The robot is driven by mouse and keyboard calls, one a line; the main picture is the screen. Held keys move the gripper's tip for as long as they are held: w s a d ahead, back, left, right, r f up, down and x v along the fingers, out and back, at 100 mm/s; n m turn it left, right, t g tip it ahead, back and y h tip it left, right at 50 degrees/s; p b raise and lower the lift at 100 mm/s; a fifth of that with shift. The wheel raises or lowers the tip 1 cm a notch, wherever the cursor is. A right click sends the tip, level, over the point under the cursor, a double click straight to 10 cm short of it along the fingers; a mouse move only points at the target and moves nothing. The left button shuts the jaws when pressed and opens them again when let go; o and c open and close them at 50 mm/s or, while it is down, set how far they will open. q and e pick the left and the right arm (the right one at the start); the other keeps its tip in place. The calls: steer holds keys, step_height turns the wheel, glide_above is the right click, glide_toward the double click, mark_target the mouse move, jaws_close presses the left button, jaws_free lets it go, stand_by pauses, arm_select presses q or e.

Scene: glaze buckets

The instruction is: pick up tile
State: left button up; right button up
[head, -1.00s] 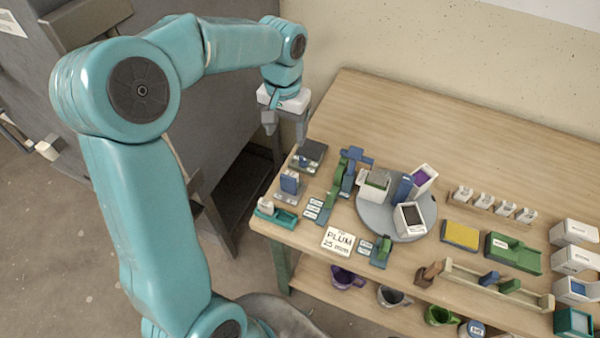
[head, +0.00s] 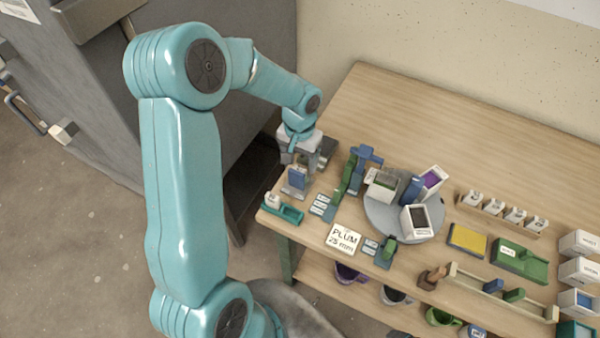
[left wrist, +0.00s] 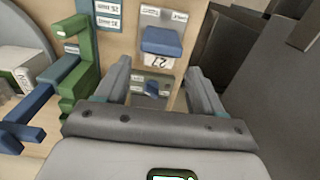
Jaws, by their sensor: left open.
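A blue tile (head: 298,178) stands on a small grey stand at the table's left end. In the left wrist view the blue tile (left wrist: 161,41) is beyond my fingertips, with a white label reading 27 below it. My left gripper (head: 297,160) is open and empty, close behind and above the tile in the head view. Its two fingers (left wrist: 157,74) are spread apart in the left wrist view. My right gripper is in neither view.
A green and blue stand (head: 350,172) is close right of the gripper. A teal tray (head: 287,212) and a PLUM 25 mm card (head: 343,238) lie near the front edge. A round grey turntable (head: 390,222) bears containers. The table's back (head: 400,110) is clear.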

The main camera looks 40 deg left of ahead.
mark_target(300, 167)
arm_select(q)
steer(key=f, duration=0.3)
steer(key=shift+w, duration=0.2)
steer(key=shift+s+f, duration=0.1)
steer(key=shift+f, duration=0.05)
steer(key=shift+s, duration=0.1)
steer(key=shift+w+f, duration=0.1)
steer(key=shift+w, duration=0.1)
steer(key=c, duration=1.1)
steer(key=shift+s, duration=0.15)
steer(key=shift+c, duration=0.2)
